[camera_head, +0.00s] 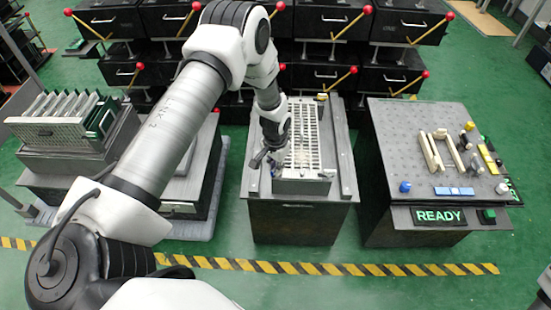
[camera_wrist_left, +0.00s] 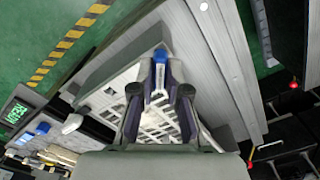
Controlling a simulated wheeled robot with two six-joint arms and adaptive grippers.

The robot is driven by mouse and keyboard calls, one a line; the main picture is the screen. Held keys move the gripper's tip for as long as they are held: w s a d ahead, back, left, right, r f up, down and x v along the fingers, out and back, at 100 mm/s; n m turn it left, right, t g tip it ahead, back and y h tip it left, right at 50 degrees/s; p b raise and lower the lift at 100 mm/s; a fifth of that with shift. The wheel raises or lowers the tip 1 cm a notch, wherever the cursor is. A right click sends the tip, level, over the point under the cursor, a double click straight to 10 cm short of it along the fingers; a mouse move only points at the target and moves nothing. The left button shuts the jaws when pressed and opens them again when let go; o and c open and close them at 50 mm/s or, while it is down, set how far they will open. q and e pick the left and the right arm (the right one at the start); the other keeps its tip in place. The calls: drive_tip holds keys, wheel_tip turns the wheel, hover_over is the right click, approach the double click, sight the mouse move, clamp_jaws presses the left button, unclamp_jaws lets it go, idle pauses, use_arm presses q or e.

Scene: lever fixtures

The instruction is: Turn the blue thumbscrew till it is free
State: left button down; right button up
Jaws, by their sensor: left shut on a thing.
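The blue thumbscrew (camera_wrist_left: 160,56) shows in the left wrist view at the narrow end of a grey fixture with a white slotted rack (camera_wrist_left: 158,122). My left gripper (camera_wrist_left: 160,80) is shut on it, with the two dark fingers closing on either side. In the head view my left gripper (camera_head: 264,160) reaches down at the near left of the slotted rack (camera_head: 303,135) on the middle stand. The thumbscrew cannot be made out there. Whether its thread is still engaged cannot be seen. My right gripper is in neither view.
The right stand holds a blue knob (camera_head: 405,186), blue blocks (camera_head: 454,191) and cream bars, with a READY sign (camera_head: 440,215) in front. A rack of plates (camera_head: 70,120) stands at left. Black drawers with red-knobbed levers (camera_head: 355,70) line the back. Green floor separates the stands.

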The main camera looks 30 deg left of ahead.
use_arm(q)
drive_tip(key=n+p, duration=0.2)
drive_tip(key=n, duration=0.2)
drive_tip(key=shift+r+p, duration=0.15)
drive_tip(key=shift+p, duration=0.25)
drive_tip(key=shift+n+p, duration=0.8)
drive_tip(key=shift+n, duration=0.8)
drive_tip(key=shift+f, duration=0.2)
drive_tip(key=c, duration=1.2)
unclamp_jaws()
drive_tip(key=shift+o, duration=0.2)
wheel_tip(320, 180, up, 12)
